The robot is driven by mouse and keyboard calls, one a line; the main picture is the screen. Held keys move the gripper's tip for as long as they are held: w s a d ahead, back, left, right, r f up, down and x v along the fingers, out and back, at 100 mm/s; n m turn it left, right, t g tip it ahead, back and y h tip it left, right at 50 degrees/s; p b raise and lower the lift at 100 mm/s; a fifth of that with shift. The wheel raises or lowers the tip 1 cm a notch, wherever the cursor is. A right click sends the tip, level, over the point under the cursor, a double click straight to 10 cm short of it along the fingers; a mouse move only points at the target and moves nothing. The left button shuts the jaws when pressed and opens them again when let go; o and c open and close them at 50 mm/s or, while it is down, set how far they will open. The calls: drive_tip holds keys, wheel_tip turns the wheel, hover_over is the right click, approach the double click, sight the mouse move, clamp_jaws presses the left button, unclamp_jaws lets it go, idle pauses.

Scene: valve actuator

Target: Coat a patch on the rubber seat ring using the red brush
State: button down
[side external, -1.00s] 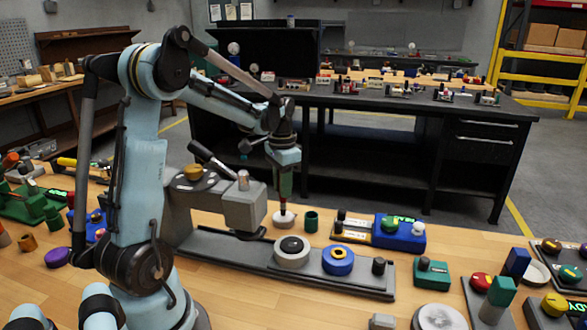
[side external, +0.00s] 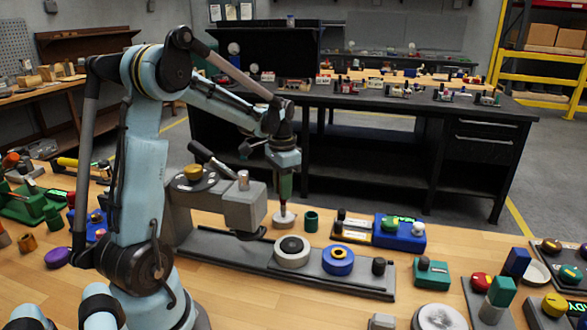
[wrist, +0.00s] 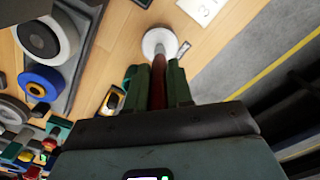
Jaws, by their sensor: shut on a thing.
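My gripper (side external: 285,194) points straight down, shut on the red brush (wrist: 158,82). Its red shaft shows between the green fingers in the wrist view. The brush's lower end is over a small white round dish (side external: 285,220), at or just inside it; contact is not clear. The dish also shows in the wrist view (wrist: 153,37). I cannot tell which is the rubber seat ring.
A small green cup (side external: 311,222) stands just right of the dish. A grey clamp body (side external: 245,207) rises close on the left. A blue box with knobs (side external: 400,240) and a green block (side external: 432,275) stand to the right. The bench's far edge is close behind the dish.

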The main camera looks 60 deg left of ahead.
idle(0.6)
drive_tip(key=shift+r, duration=3.45)
drive_tip(key=shift+d, duration=0.1)
